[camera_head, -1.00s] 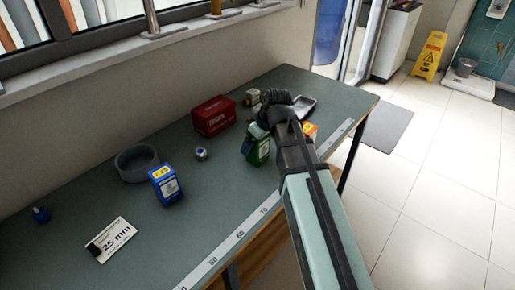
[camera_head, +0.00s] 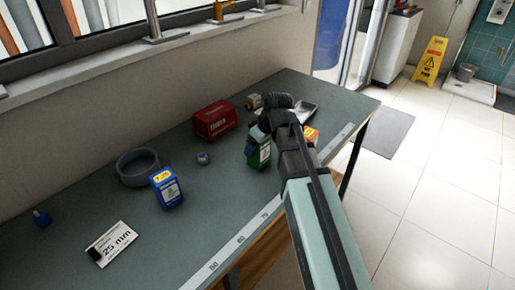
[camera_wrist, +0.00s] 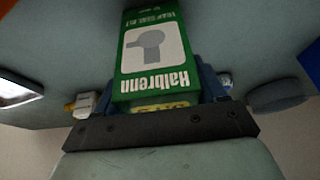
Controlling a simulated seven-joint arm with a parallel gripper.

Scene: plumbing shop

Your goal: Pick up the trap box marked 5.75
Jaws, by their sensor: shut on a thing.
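A green and white trap box (camera_head: 260,155) with "Halbrenn" and a pipe drawing on its face is between the fingers of my gripper (camera_head: 263,139). The wrist view shows the box (camera_wrist: 152,50) close up, with a blue finger on each side. My gripper is shut on it. A yellow sticker on its end is mostly hidden, and I cannot read its number. A blue box (camera_head: 168,189) with a yellow sticker stands apart on the bench to the left. An orange box (camera_head: 310,134) is partly hidden behind my arm.
The bench (camera_head: 110,200) also holds a red case (camera_head: 213,121), a grey ring (camera_head: 137,167), a small metal part (camera_head: 203,159), a "25 mm" card (camera_head: 112,243) and a metal tray (camera_head: 301,112). A ruler strip (camera_head: 240,240) runs along the front edge.

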